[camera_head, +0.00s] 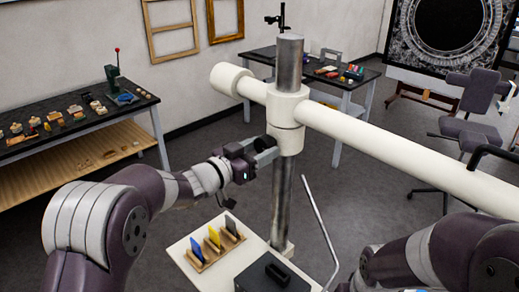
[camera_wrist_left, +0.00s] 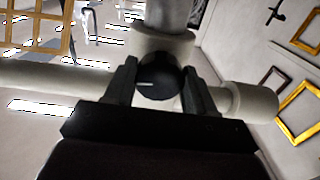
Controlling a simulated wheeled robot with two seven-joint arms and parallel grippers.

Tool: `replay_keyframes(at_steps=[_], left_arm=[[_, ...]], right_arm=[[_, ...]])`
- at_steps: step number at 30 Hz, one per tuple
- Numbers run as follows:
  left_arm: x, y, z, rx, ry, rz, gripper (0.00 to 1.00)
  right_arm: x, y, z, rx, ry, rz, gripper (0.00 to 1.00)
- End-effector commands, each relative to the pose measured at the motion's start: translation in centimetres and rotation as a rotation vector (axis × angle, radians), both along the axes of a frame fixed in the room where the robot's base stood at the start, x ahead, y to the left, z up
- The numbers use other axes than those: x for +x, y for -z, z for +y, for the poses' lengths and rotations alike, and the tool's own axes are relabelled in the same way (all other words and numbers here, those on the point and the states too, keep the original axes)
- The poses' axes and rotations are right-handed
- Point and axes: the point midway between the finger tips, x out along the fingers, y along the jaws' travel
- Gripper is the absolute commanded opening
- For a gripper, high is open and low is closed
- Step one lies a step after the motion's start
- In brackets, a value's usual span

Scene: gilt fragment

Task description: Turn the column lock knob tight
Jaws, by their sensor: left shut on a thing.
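The column lock knob (camera_wrist_left: 157,84) is a round black knob with a short white line, which lies roughly level in the left wrist view. It sits on the front of the cream collar (camera_head: 287,122) around the upright metal column (camera_head: 289,65). My left gripper (camera_head: 266,150) reaches the collar from the left and is shut on the knob. In the left wrist view its two dark fingers (camera_wrist_left: 160,92) stand on either side of the knob. In the head view the gripper mostly hides the knob. My right arm shows at lower right, but its gripper is out of view.
A long cream crossbar (camera_head: 400,150) runs from the collar to the right. Below stands a pale top (camera_head: 190,258) with a wooden rack of coloured cards (camera_head: 213,244) and a black box (camera_head: 272,275). A workbench (camera_head: 75,125) is at left; open floor lies between.

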Motion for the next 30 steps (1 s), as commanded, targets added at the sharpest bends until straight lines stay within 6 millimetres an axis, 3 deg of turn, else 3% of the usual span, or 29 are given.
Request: replay_keyframes(at_steps=[19,30], left_arm=[[0.1,-0.3,0.1,0.028,-0.002,-0.04,0.24],[0.1,0.1,0.1,0.19,-0.003,-0.206,0.24]], right_arm=[[0.0,0.7,0.0,0.0,0.0,0.0,0.35],[0.0,4.1,0.0,0.0,0.0,0.0,0.35]])
